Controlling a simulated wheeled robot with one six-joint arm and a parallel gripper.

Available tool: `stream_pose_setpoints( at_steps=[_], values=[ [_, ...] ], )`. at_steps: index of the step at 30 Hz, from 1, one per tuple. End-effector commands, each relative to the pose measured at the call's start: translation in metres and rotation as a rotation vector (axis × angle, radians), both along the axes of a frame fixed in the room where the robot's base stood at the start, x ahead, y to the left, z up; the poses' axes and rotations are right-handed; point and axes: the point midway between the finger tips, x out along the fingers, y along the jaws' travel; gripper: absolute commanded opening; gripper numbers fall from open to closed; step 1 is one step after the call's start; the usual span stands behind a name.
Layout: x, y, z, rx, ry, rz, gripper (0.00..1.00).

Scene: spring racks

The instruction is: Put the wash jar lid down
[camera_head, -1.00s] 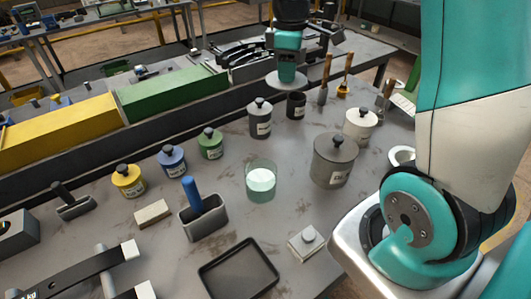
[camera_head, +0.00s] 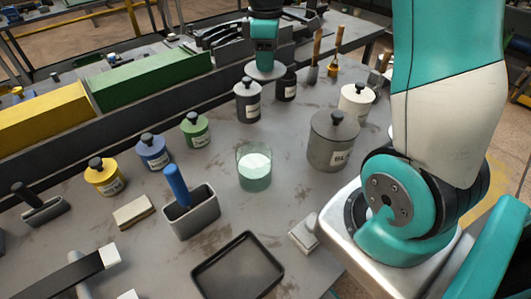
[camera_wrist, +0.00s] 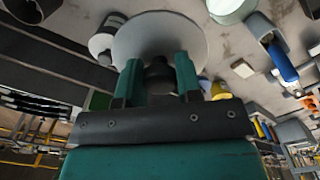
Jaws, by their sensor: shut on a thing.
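The wash jar lid (camera_head: 267,71) is a pale grey disc with a dark knob. My gripper (camera_head: 265,48) is above it at the back of the bench in the head view. In the wrist view, my gripper (camera_wrist: 158,76) is shut on the knob, and the disc of the lid (camera_wrist: 160,32) spreads out beyond the fingers. Whether the lid touches the bench cannot be told. An open glass jar (camera_head: 254,168) with pale green liquid stands mid-bench, apart from the lid; it looks like the wash jar.
A large grey jar (camera_head: 331,142) and a white jar (camera_head: 356,103) are to the right. A black tray (camera_head: 238,266) lies at the front. Brushes (camera_head: 334,62) stand behind.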

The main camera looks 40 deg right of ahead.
Motion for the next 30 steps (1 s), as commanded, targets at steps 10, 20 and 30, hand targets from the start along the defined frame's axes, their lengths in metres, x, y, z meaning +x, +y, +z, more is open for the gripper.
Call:
stream_pose_setpoints(
  at_steps=[10, 20, 30],
  values=[
    [0.0, 0.0, -0.047, 0.001, 0.004, 0.0, 0.08],
    [-0.002, 0.0, -0.132, 0.002, 0.009, 0.0, 0.08],
    [0.0, 0.0, -0.195, 0.0, 0.001, 0.0, 0.08]
  ],
)
